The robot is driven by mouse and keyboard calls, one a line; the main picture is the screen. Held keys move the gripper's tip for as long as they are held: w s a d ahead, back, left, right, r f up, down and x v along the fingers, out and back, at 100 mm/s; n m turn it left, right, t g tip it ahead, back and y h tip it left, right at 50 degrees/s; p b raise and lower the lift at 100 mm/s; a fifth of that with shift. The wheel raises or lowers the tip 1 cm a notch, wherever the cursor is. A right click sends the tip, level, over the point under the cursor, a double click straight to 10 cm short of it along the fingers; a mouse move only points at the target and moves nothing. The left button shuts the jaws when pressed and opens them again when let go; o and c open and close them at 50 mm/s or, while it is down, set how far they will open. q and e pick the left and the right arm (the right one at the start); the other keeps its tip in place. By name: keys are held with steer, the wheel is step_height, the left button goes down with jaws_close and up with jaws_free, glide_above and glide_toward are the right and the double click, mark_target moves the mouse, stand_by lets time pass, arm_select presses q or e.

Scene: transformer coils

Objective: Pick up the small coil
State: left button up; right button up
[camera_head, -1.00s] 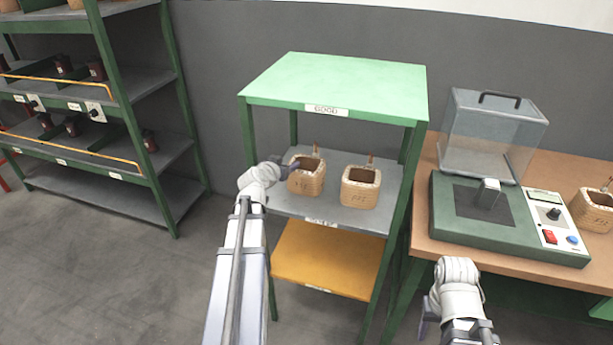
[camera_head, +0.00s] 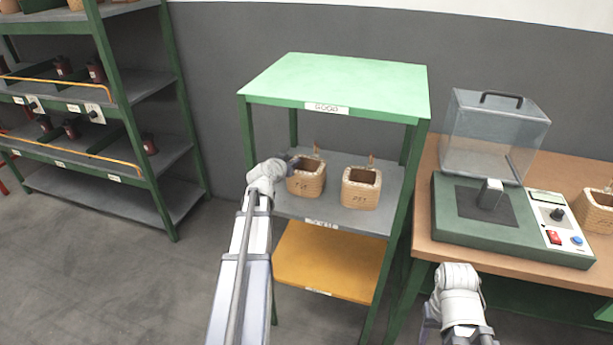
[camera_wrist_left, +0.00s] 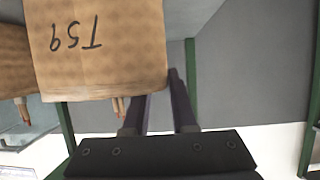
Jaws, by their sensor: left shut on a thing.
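Two tan, square, open-topped coils stand upright side by side on the grey middle shelf: a left coil (camera_head: 306,181) and a right coil (camera_head: 361,190). They look close in size. My left gripper (camera_head: 291,163) is at the back left of the left coil, shut on its side; the fingertips are partly hidden. In the left wrist view, the coil's face (camera_wrist_left: 98,45) shows the upside-down marking T59, and the fingers (camera_wrist_left: 163,97) reach in beside and behind its edge. My right gripper (camera_head: 428,318) is low in front of the workbench, mostly hidden by its wrist.
The shelf's green top (camera_head: 340,82) is above the coils, and a yellow shelf (camera_head: 325,262) is below. Green posts flank them. On the workbench at right stand a tester (camera_head: 510,230) with a clear raised cover and another coil (camera_head: 597,212). A rack (camera_head: 110,130) stands left.

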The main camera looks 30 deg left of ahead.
arm_select(q)
jaws_close()
stand_by(0.8)
